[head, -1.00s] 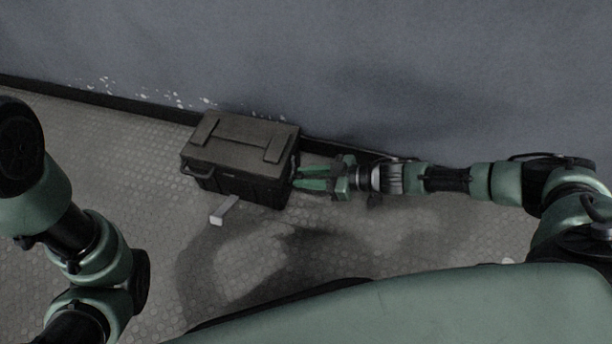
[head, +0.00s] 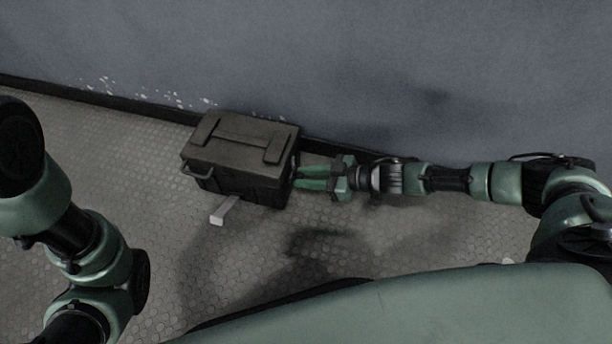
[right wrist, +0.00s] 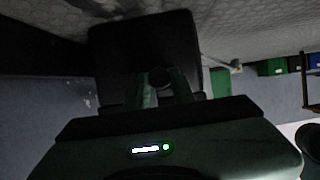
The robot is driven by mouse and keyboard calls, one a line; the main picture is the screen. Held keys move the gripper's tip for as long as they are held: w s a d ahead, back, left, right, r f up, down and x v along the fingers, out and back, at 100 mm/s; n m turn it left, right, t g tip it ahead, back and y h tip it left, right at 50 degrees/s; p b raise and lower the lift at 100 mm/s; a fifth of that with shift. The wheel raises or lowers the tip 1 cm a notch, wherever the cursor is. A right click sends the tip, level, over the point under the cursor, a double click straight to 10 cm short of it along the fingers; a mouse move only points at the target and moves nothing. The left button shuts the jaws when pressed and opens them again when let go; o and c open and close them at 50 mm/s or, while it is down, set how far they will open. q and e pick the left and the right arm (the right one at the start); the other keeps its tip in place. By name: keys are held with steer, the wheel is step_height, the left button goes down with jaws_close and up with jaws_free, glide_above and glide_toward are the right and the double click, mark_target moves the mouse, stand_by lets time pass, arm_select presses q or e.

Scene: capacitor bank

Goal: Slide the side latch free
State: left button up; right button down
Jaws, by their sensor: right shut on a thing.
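A dark case (head: 235,186) with a brown-grey lid (head: 240,135) stands on the floor against the wall. My right gripper (head: 296,178) reaches in from the right, level, with its fingertips at the case's right side. In the right wrist view, my right gripper (right wrist: 160,86) has its two green fingers on either side of a small dark round knob (right wrist: 160,76) on the case's side. I take this knob as the side latch; it is hidden in the head view. The gripper is shut on it. My left arm shows at the left; its gripper is out of view.
A handle (head: 196,174) sticks out on the case's left front. A pale bar (head: 223,211) lies at the case's front. The wall (head: 350,70) rises close behind. In the right wrist view, a green bin (right wrist: 220,82) stands beyond. Floor in front is clear.

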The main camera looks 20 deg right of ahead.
steer(key=s+a+p, duration=0.1)
steer(key=s+p, duration=0.1)
steer(key=shift+s+a+r+p, duration=0.1)
steer(key=shift+a+p, duration=0.05)
steer(key=shift+p, duration=0.2)
steer(key=shift+s+a, duration=0.1)
steer(key=shift+f, duration=0.2)
steer(key=shift+s+a, duration=0.1)
steer(key=c, duration=1.2)
jaws_free()
steer(key=shift+r, duration=0.1)
